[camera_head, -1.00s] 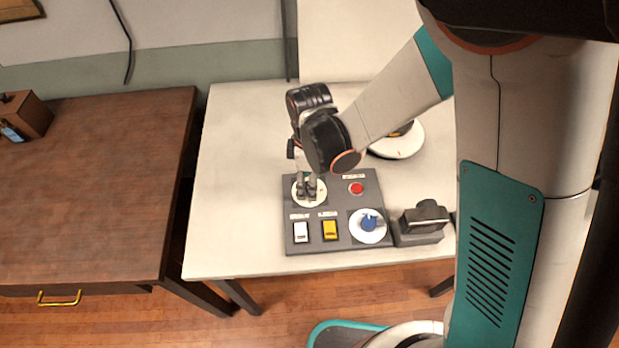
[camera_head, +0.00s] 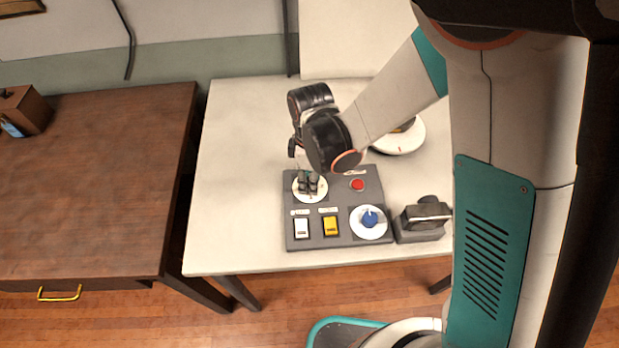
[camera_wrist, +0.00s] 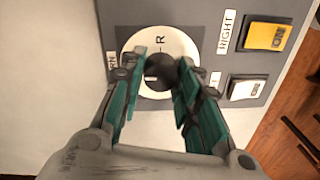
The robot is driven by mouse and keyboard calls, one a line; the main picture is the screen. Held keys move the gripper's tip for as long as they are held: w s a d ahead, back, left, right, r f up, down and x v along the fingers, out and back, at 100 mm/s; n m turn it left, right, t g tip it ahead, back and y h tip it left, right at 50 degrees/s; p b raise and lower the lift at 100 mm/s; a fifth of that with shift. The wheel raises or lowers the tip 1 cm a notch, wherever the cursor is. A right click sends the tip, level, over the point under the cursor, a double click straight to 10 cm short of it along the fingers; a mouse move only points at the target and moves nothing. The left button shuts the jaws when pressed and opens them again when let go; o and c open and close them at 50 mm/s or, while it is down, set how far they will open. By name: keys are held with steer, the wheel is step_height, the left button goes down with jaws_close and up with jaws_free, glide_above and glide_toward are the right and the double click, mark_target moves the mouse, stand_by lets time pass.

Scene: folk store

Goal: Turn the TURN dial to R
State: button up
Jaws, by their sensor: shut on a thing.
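The TURN dial has a round white plate (camera_wrist: 133,45) and a dark knob (camera_wrist: 158,70). An R is printed on the plate at the upper side in the wrist view, just beyond the knob. In the head view the dial plate (camera_head: 299,192) sits at the upper left of the grey panel (camera_head: 340,212). My gripper (camera_wrist: 160,72) points down with its green-padded fingers on either side of the knob, shut on it. It also shows over the dial in the head view (camera_head: 309,185). The fingers cover part of the knob, so its exact pointer direction is hard to tell.
The panel also holds a red button (camera_head: 357,184), a white switch (camera_head: 301,228), a yellow switch (camera_head: 330,226) and a blue knob (camera_head: 370,219). A dark grey device (camera_head: 424,217) stands right of the panel. The white table (camera_head: 235,180) is clear to the left.

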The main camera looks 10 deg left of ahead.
steer(key=m+b, duration=0.1)
steer(key=m, duration=0.3)
steer(key=shift+f+b, duration=0.1)
steer(key=shift+b, duration=0.3)
steer(key=m+b, duration=0.1)
steer(key=m, duration=0.3)
steer(key=shift+m, duration=0.3)
steer(key=m+b, duration=0.1)
steer(key=m, duration=0.3)
steer(key=shift+d+y, duration=0.1)
steer(key=shift+y, duration=0.2)
steer(key=shift+m+t+b, duration=0.3)
steer(key=shift+m+b, duration=0.35)
steer(key=shift+m, duration=1.75)
steer(key=o, duration=1.1)
